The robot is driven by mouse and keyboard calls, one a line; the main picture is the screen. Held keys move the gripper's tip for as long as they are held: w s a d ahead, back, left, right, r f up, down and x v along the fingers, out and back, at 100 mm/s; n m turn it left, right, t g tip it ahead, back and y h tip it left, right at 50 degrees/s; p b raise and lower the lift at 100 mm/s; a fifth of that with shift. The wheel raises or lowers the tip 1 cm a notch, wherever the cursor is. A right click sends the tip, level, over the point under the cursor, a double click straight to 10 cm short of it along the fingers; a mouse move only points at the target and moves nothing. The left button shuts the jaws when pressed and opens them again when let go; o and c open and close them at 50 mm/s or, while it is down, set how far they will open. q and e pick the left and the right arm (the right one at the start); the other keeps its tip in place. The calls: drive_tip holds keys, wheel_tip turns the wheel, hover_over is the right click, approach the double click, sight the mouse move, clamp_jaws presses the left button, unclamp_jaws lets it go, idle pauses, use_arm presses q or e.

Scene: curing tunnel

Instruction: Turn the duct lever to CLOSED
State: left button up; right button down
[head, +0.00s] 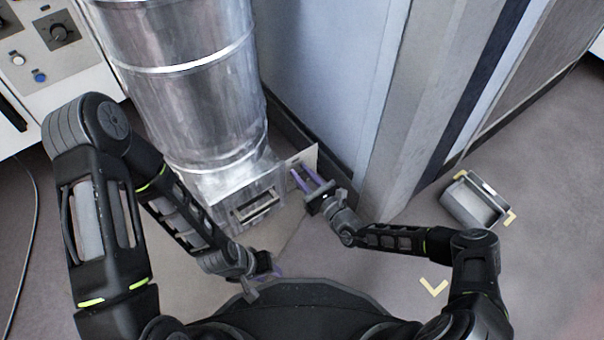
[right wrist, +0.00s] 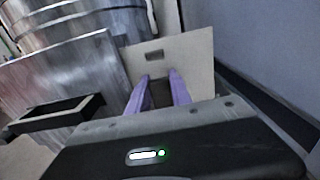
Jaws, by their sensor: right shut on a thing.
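The silver duct (head: 190,90) comes down to a metal box at the floor, with a pale plate (head: 303,160) at its right side. The plate also shows in the right wrist view (right wrist: 190,62), with a small dark slot in it. My right gripper (head: 302,172) has its purple fingers at this plate, shut on a dark piece (right wrist: 160,93) that I take for the duct lever. The fingers hide most of it, and I cannot read its position or any CLOSED mark. My left gripper (head: 268,271) is low in the head view, away from the duct, its fingers mostly hidden.
A dark-framed opening (head: 255,207) is on the box front. A blue-grey wall (head: 320,70) rises close behind my right gripper. A grey bin (head: 473,203) stands on the floor at right, by yellow corner marks. A control panel (head: 60,50) is at upper left.

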drive_tip(key=shift+w+d, duration=0.1)
drive_tip(key=shift+d, duration=0.05)
idle(0.3)
drive_tip(key=shift+w+d+f+m+b, duration=0.2)
drive_tip(key=shift+w+d+m+b, duration=0.2)
drive_tip(key=shift+m, duration=0.75)
drive_tip(key=shift+w+d+f+m+b, duration=0.25)
drive_tip(key=shift+d+m+b, duration=0.15)
drive_tip(key=shift+m, duration=0.8)
drive_tip(key=shift+w+d+f+m+b, duration=0.25)
drive_tip(key=shift+d+m, duration=0.25)
drive_tip(key=shift+m, duration=0.65)
drive_tip(key=c, duration=1.2)
unclamp_jaws()
drive_tip(key=shift+r, duration=0.1)
drive_tip(key=shift+o, duration=0.2)
drive_tip(key=p+v, duration=0.3)
drive_tip(key=v, duration=0.4)
drive_tip(key=shift+s+d, duration=0.25)
